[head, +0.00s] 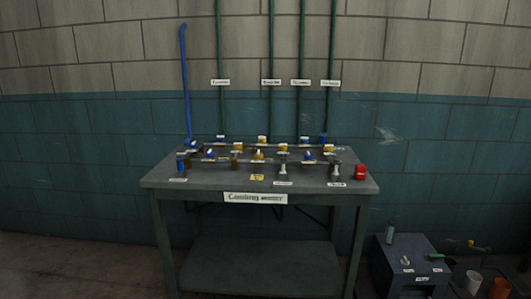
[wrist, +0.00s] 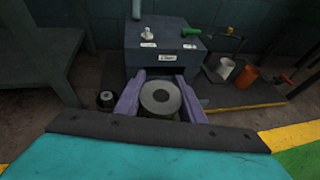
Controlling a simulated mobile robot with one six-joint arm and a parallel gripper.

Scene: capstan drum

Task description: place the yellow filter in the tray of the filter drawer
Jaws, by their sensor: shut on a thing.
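In the wrist view my gripper (wrist: 159,88) has its two purple fingers closed on the sides of a round filter (wrist: 175,100). The drawer tray cannot be made out; the filter and fingers cover the area in front of the cabinet. My gripper is outside the head view.
The cabinet carries a pale knob (wrist: 148,41) and a green handle (wrist: 191,32). A small dark cylinder (wrist: 106,98) is on the floor at left. A white cup (wrist: 226,68) and an orange cup (wrist: 246,76) stand at right. A workbench (head: 260,204) stands left of the cabinet.

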